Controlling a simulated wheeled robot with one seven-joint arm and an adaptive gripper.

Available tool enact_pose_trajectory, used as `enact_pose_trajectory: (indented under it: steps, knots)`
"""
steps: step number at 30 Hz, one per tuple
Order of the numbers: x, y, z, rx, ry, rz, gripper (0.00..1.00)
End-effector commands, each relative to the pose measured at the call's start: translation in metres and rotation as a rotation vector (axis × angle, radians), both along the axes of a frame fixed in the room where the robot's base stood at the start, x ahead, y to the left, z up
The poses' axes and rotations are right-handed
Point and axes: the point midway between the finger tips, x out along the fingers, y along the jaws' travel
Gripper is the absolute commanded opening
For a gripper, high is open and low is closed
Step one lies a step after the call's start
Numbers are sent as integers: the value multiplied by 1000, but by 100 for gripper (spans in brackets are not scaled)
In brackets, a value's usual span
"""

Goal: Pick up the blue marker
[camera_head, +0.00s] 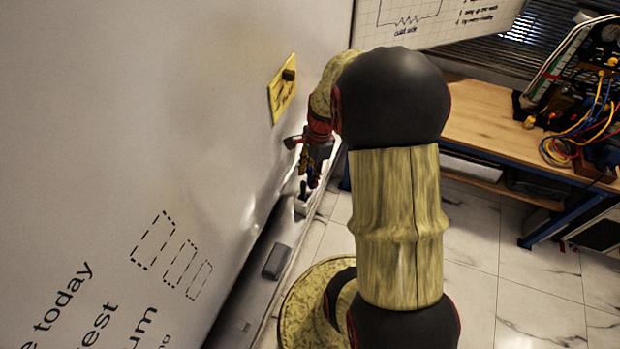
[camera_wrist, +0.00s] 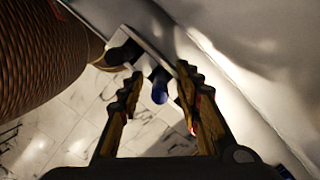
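The blue marker (camera_wrist: 160,94) shows in the wrist view as a dark, rounded blue end beside a white holder (camera_wrist: 140,42). It sits in the picture between the two fingers of my gripper (camera_wrist: 159,76). The fingers are spread, with a visible gap on each side of the blue end. How far the marker lies beyond the fingertips is hard to tell. In the head view my gripper (camera_head: 313,170) points down beside the whiteboard, just above the white holder (camera_head: 301,207). I cannot make out the blue marker for sure there.
The whiteboard (camera_head: 150,110) fills the left, with a yellow note (camera_head: 282,93) on it. A dark grey eraser (camera_head: 277,261) lies on the tray along its lower edge. A wooden bench (camera_head: 500,130) with gauges and hoses stands right. Dark round things (camera_wrist: 120,55) sit by the holder.

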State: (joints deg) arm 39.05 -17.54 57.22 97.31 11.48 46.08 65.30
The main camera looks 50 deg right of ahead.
Motion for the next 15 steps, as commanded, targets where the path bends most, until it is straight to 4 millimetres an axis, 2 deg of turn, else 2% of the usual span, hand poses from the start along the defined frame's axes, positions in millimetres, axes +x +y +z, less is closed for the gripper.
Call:
enact_pose_trajectory:
  steps: [4,15]
  knots:
    - [0,0,0,0,0,0,33]
    - [0,0,0,0,0,1,12]
